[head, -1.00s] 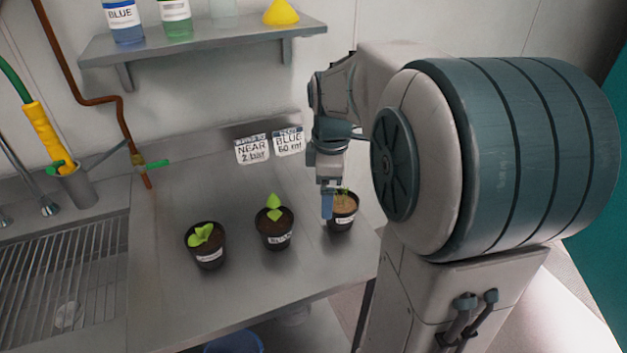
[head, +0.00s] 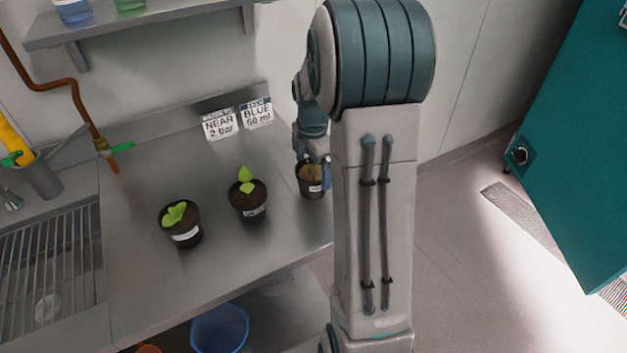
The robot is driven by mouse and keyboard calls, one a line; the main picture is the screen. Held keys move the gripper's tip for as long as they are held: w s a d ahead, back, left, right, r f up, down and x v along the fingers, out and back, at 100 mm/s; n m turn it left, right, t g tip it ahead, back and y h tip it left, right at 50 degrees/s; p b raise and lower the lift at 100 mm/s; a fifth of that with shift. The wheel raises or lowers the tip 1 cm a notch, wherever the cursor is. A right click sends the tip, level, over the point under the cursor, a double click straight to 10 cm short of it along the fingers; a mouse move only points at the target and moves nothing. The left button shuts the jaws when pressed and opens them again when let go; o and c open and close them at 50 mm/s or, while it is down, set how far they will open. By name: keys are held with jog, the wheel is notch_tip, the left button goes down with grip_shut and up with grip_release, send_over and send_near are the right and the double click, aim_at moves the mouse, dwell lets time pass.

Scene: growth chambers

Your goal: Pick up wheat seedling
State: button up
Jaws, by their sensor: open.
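The rightmost small black pot (head: 311,185) holds pale brown soil and stands upright near the right end of the steel bench. I take it for the wheat seedling; its plant (head: 309,158) is thin and mostly hidden by my gripper. My gripper (head: 318,170) is open, pointing down at this pot. One blue finger overlaps the pot's right side; the other finger is hidden. I cannot tell whether the fingers touch the pot. My arm covers the area just right of it.
Two more black pots with green plants stand to the left, one in the middle (head: 252,212) and one at left (head: 186,238). Two label cards (head: 219,124) are at the bench's back. A sink grate (head: 45,265) is at left. A blue bucket (head: 221,332) is below.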

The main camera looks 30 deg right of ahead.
aim_at(313, 173)
jog(key=shift+s+f+p, duration=0.15)
jog(key=shift+f+p, duration=0.3)
jog(key=shift+f, duration=2.35)
jog(key=c, duration=1.1)
jog(key=shift+c, duration=0.2)
jog(key=shift+r, duration=0.15)
